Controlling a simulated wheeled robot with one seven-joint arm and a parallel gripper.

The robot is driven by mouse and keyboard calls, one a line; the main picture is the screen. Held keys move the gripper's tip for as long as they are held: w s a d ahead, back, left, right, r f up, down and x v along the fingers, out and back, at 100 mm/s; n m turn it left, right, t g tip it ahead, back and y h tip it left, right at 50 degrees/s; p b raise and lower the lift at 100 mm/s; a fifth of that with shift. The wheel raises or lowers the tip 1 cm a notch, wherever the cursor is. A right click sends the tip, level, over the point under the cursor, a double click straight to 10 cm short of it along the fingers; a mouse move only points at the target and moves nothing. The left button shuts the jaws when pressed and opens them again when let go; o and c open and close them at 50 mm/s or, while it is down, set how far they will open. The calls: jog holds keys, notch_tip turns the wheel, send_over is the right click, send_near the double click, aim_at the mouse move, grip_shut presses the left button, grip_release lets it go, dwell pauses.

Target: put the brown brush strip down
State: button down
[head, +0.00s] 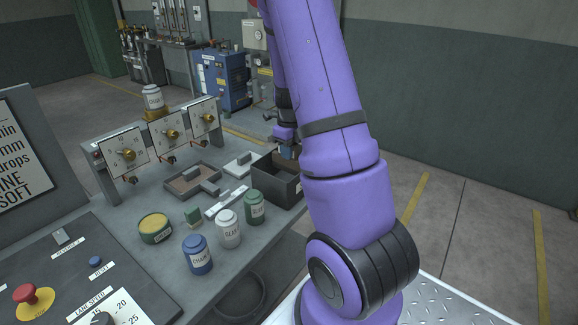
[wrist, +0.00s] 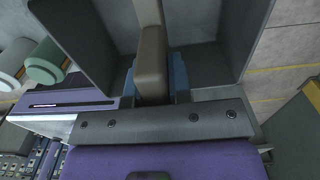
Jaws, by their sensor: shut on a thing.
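The brown brush strip (wrist: 152,65) is between the blue fingers of my gripper (wrist: 156,84) in the wrist view, which are shut on it. It points away from the gripper, over the inside of a dark open box (wrist: 82,45). Box walls show on both sides of it. I cannot tell whether the strip touches the box floor. In the head view my gripper (head: 286,150) is at the back of the dark box (head: 272,183), partly behind my arm.
Green (head: 254,208), white (head: 228,228) and blue (head: 197,254) jars stand left of the box. A shallow tray (head: 178,192) and a gauge rack (head: 165,135) are farther left. A yellow-topped tin (head: 155,228) stands near the control panel (head: 75,262).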

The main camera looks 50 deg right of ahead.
aim_at(289, 166)
jog(key=shift+f, duration=2.75)
jog(key=shift+f, duration=0.15)
jog(key=c, duration=1.1)
grip_release()
jog(key=shift+o, duration=0.2)
